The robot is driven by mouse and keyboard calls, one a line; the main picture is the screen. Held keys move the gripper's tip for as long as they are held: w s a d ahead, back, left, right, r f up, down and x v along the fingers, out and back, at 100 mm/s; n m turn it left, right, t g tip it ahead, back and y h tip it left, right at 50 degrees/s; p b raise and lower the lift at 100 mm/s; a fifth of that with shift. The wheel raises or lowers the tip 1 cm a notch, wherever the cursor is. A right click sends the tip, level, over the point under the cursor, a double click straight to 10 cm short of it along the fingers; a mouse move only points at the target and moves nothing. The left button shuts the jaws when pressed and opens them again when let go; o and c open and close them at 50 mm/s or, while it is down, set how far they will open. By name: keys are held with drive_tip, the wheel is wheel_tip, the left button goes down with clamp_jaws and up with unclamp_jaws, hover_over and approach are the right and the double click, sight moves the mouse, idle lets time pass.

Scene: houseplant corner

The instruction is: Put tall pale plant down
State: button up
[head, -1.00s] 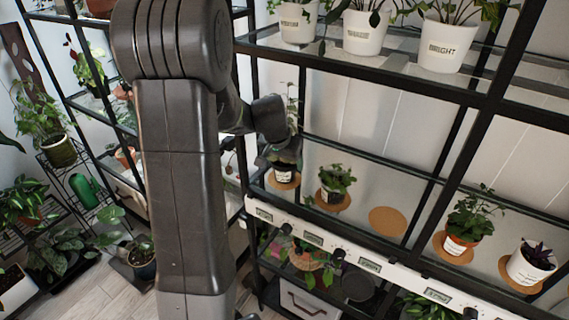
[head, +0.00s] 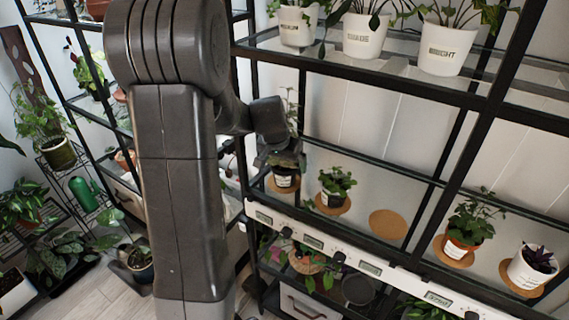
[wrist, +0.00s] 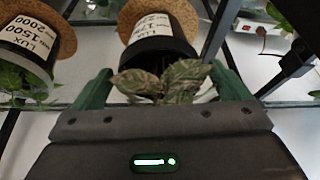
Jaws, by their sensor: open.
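The tall pale plant (head: 290,103) stands in a dark pot (head: 285,177) with a white label. The pot rests on a round cork mat (head: 283,187) at the left end of the middle shelf. My gripper (head: 284,158) is at the plant, just above the pot, and partly hides its stem. In the wrist view the picture is upside down. My gripper's green fingers (wrist: 160,88) are apart on either side of patterned leaves (wrist: 165,82). The labelled dark pot (wrist: 158,47) lies beyond the fingertips, its base on the cork mat (wrist: 150,12).
A second labelled pot with a green plant (head: 336,184) stands close on the right. An empty cork mat (head: 388,224) lies further right, then two more potted plants (head: 464,232). Black shelf posts and an upper shelf of white pots (head: 364,34) surround the arm.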

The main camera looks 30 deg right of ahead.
drive_tip(key=v, duration=0.6)
drive_tip(key=shift+s+a+r, duration=0.1)
drive_tip(key=shift+a+r, duration=0.05)
drive_tip(key=shift+r, duration=0.05)
drive_tip(key=shift+f, duration=0.15)
drive_tip(key=x, duration=0.7)
wheel_tip(320, 180, up, 3)
drive_tip(key=shift+r+p, duration=0.2)
drive_tip(key=shift+p, duration=0.95)
drive_tip(key=shift+s+a, duration=0.1)
